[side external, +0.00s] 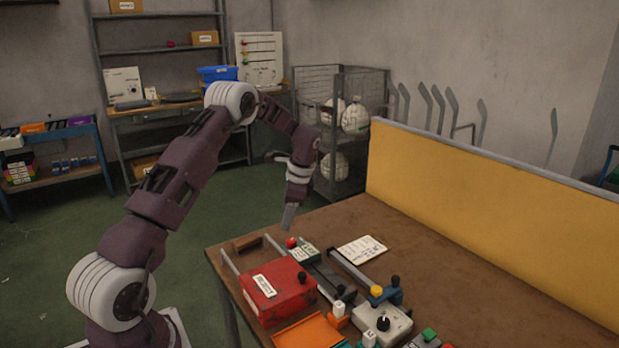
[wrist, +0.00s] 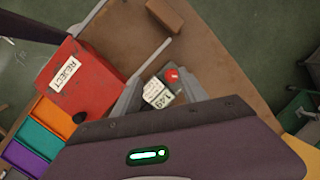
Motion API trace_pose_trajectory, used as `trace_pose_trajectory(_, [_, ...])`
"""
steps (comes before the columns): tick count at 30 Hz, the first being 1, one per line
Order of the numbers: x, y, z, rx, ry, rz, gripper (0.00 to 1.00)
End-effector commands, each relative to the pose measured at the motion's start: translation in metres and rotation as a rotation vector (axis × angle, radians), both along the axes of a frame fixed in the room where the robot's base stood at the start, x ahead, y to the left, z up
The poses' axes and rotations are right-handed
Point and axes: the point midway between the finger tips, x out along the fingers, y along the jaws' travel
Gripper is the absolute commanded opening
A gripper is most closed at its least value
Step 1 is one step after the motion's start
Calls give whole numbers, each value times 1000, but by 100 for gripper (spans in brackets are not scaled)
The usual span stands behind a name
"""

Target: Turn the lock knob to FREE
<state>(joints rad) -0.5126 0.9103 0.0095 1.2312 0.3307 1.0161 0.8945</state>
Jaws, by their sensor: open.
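A black knob (side external: 384,322) stands on a light grey box (side external: 398,325) near the front of the table in the side view. It looks like the lock knob, but no FREE marking can be read and its setting is unclear. My gripper (side external: 288,217) points down in the air above the far left part of the table, well away from that knob. In the wrist view my gripper (wrist: 160,95) has its grey fingers apart, with a small labelled green-and-white unit (wrist: 158,95) and a red button (wrist: 172,76) below between them. The grey box is not visible in the wrist view.
A red REJECT box (side external: 278,290) with a black knob, an orange tray (side external: 311,332), grey rails (side external: 360,270) and a yellow knob (side external: 376,291) crowd the table. A yellow panel (side external: 490,220) borders its back. Bare tabletop (side external: 450,285) lies right of the rails.

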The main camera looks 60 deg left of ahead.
Motion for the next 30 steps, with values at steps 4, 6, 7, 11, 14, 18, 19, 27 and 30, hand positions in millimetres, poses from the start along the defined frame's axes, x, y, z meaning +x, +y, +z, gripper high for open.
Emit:
trace_pose_trajectory(4, [-5, 3, -4, 6, -77, 450, 50])
trace_pose_trajectory(6, [-6, 5, -5, 14, -114, 670, 50])
trace_pose_trajectory(7, [-6, 6, -5, 18, -130, 765, 50])
trace_pose_trajectory(11, [-4, 9, -4, 35, -195, 1169, 50])
trace_pose_trajectory(14, [0, 12, -2, 52, -242, 1476, 50])
trace_pose_trajectory(18, [8, 18, 4, 71, -306, 1901, 50])
trace_pose_trajectory(19, [10, 19, 5, 74, -318, 1991, 50])
trace_pose_trajectory(27, [26, 27, -16, 82, -371, 2548, 50])
trace_pose_trajectory(30, [26, 27, -42, 83, -374, 2564, 50])
